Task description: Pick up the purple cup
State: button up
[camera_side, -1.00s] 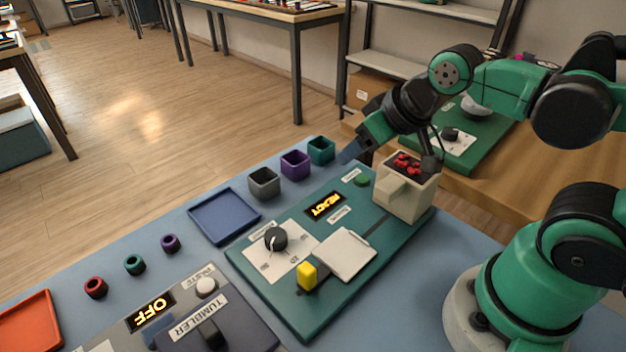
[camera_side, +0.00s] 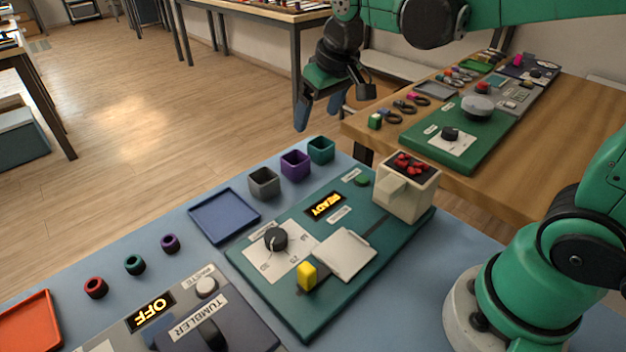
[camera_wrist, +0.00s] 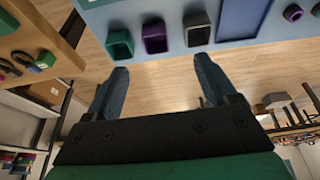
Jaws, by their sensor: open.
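The purple cup (camera_side: 295,164) is a small square open-topped cup standing on the blue table, between a grey cup (camera_side: 263,182) and a teal cup (camera_side: 320,150). My gripper (camera_side: 318,118) is above the cups in the side view, its two blue fingers apart and pointing down, with nothing between them. In the wrist view the purple cup (camera_wrist: 154,38) lies beyond the fingertips, roughly between their lines, and my open gripper (camera_wrist: 158,72) does not touch it. The teal cup (camera_wrist: 119,44) and the grey cup (camera_wrist: 197,28) flank it there.
A blue tray (camera_side: 224,216) lies left of the grey cup. A green board with a dial (camera_side: 276,238), a READY display and a beige box (camera_side: 405,188) of red pieces is to the right. Small rings (camera_side: 134,264) lie at the left. The space above the cups is clear.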

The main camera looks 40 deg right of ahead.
jog(key=w+f+g, duration=0.2)
jog(key=w+f, duration=0.2)
jog(key=w, duration=0.2)
jog(key=g, duration=0.2)
send_over(292, 159)
jog(key=s, duration=0.1)
jog(key=f, duration=0.2)
jog(key=a+f, duration=0.1)
jog(key=f, duration=0.1)
jog(key=shift+s+f, duration=0.15)
jog(key=shift+f, duration=0.05)
jog(key=shift+w+d+f, duration=0.1)
jog(key=shift+w+f, duration=0.1)
jog(key=shift+f, duration=3.1)
jog(key=c, duration=1)
